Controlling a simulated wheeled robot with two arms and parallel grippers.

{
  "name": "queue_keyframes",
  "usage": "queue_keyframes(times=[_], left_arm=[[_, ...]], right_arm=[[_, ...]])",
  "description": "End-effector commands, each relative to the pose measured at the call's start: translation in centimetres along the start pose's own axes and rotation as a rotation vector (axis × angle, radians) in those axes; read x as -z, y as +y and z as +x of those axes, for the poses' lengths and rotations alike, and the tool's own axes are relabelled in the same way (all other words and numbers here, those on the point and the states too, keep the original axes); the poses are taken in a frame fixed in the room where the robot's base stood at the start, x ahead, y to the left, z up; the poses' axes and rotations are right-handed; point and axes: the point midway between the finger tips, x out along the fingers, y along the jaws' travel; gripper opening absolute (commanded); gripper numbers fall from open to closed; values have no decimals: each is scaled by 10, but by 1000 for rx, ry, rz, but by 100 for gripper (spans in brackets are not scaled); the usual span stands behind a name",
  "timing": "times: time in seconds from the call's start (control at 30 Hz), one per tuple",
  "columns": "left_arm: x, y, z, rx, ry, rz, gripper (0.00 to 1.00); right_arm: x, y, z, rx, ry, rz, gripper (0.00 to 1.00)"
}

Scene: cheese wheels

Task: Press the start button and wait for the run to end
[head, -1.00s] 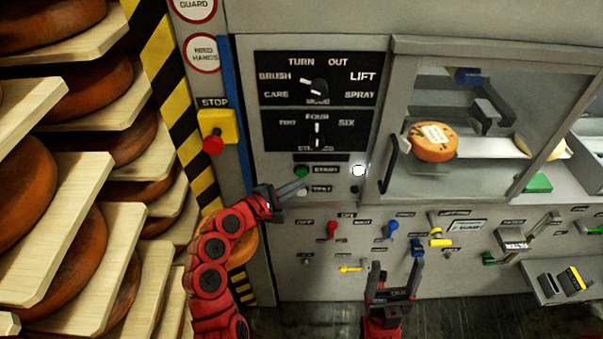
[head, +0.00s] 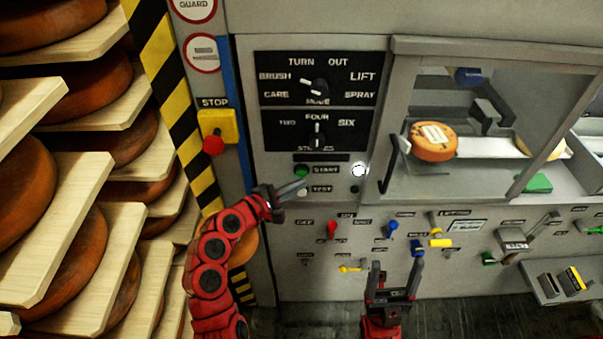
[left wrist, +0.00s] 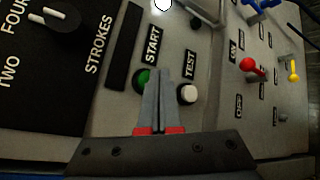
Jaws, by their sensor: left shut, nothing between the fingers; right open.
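The green start button (head: 301,171) sits on the grey machine panel, left of its START label. It also shows in the left wrist view (left wrist: 142,79), partly covered by my fingers. The white test button (left wrist: 187,94) is just below it on the panel. My left gripper (head: 304,184) is shut and empty, its tips close to the start button. I cannot tell whether they touch it. A round white lamp (head: 358,170) beside the START label is bright. My right gripper (head: 395,266) is open and empty, low in front of the panel.
Mode and strokes dials (head: 317,142) are above. Shelves of cheese wheels (head: 75,250) crowd the left side. A windowed chamber holding a cheese wheel (head: 434,142) and several levers are at right.

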Motion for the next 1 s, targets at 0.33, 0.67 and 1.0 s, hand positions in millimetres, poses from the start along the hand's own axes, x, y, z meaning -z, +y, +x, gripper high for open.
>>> queue_keyframes(times=[0.33, 0.67, 1.0], left_arm=[[0, 0, 0, 0, 0, 0, 0], [1, 2, 1, -1, 0, 0, 0], [4, 5, 6, -1, 0, 1, 0]], right_arm=[[0, 0, 0, 0, 0, 0, 74], [0, 0, 0, 0, 0, 0, 74], [0, 0, 1, 0, 0, 0, 74]])
